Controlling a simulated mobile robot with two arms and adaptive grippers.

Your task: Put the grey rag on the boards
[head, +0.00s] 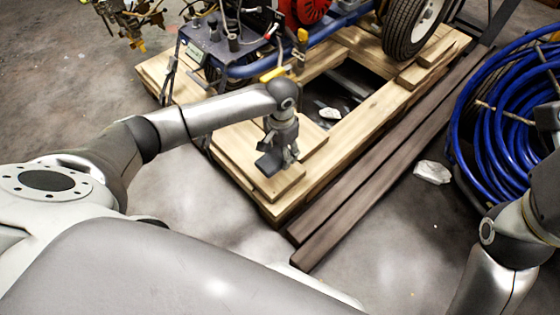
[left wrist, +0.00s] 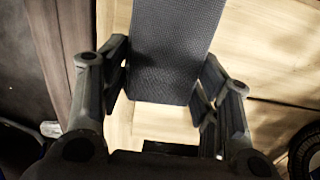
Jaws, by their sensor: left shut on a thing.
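The grey rag (left wrist: 176,45) is a dark, finely woven piece. It lies between the two fingers of my left gripper (left wrist: 163,95) in the left wrist view. In the head view my left gripper (head: 281,155) points down over the near corner of the light wooden boards (head: 232,142), shut on the rag (head: 268,163). The boards also show behind the rag in the left wrist view (left wrist: 262,60). I cannot tell whether the rag touches them. My right arm enters at the lower right, but its gripper does not show.
A wheeled machine with a blue frame (head: 255,68) and black tyre (head: 412,25) stands on the wooden platform. Dark brown beams (head: 375,165) lie along its right side. A coiled blue hose (head: 490,130) is at the right. A whitish lump (head: 432,172) lies on the concrete floor.

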